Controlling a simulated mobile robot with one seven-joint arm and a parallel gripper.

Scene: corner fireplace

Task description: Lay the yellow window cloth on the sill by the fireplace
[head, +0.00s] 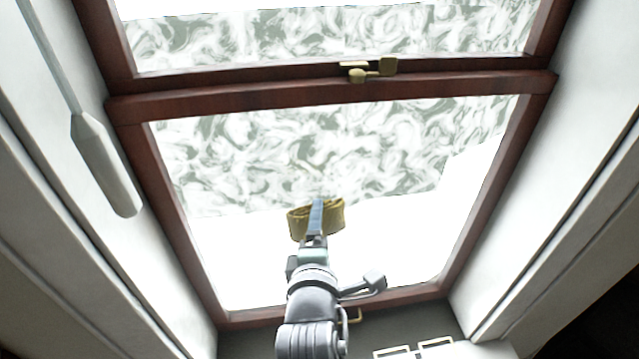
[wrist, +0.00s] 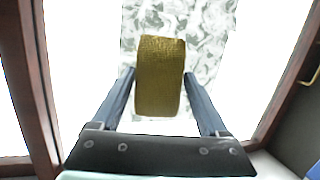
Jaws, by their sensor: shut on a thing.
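The yellow window cloth (head: 299,222) is a folded, mustard-coloured pad in front of the lower window pane. In the wrist view the cloth (wrist: 160,80) stands between the two blue fingers of my gripper (wrist: 159,76). My gripper (head: 316,212) is shut on the cloth. I cannot tell whether the cloth touches the glass. The pane (head: 300,150) has whitish-grey swirled smears over its upper part, and its lower part is clear and bright. A dark grey surface (head: 240,343) lies below the window frame; I cannot tell whether it is the sill. The fireplace is not recognisable.
A dark red-brown frame (head: 330,94) surrounds the panes, with a brass latch (head: 372,70) on the crossbar. A grey paddle-ended rod (head: 105,165) hangs at left. White side walls (head: 540,210) flank the window. Gold-edged pale items (head: 436,343) show at bottom right.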

